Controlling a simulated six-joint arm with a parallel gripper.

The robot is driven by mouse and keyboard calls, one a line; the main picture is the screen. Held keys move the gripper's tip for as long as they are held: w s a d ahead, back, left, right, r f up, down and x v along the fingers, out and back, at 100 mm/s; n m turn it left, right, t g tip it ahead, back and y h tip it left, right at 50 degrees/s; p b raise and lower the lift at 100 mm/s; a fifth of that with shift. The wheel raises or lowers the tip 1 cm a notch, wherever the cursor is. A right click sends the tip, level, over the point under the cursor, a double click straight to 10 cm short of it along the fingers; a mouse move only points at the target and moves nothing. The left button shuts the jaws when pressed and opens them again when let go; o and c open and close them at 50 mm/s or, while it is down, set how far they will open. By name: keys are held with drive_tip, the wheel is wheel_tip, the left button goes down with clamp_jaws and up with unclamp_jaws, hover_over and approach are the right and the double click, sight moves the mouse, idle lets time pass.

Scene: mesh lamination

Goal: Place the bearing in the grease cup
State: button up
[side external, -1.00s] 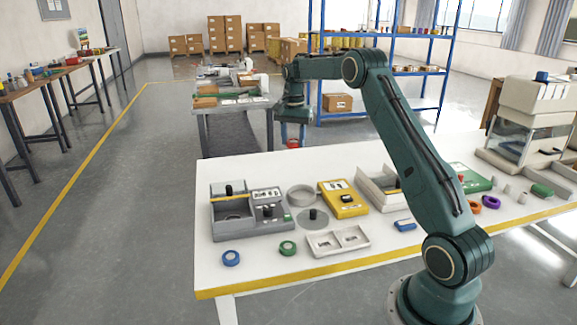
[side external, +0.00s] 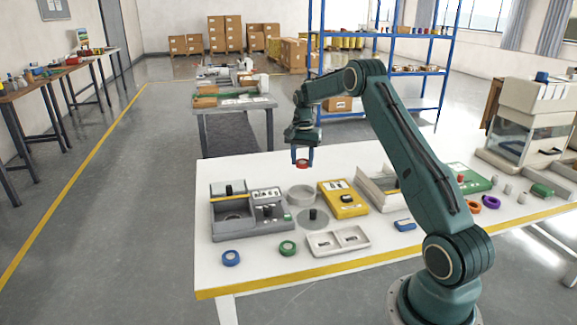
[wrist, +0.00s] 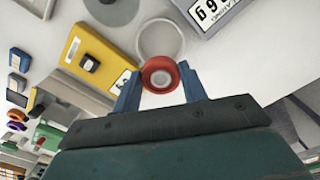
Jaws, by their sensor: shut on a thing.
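The bearing is a red ring (side external: 302,164) with a pale centre, also large in the wrist view (wrist: 160,62). My gripper (side external: 303,158) is shut on it, with one blue finger on each side. It holds the bearing in the air, well above the table. The likely grease cup is a shallow, round, light grey dish (side external: 300,203) on the table, below the bearing in the side view. In the wrist view the dish (wrist: 177,35) lies just beyond the bearing, which hides part of its near edge. The dish looks empty.
A grey machine box (side external: 233,236) stands left of the dish and a yellow box (side external: 345,209) right of it. A dark-centred disc (side external: 322,224) and a two-pocket tray (side external: 323,249) lie in front.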

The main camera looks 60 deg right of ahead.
hover_over(301, 197)
wheel_tip(301, 197, down, 8)
drive_tip(key=shift+s+r, duration=0.1)
drive_tip(key=shift+f, duration=2.2)
drive_tip(key=shift+f, duration=0.15)
drive_tip(key=o, duration=0.7)
wheel_tip(301, 197, up, 12)
drive_tip(key=shift+r, duration=0.2)
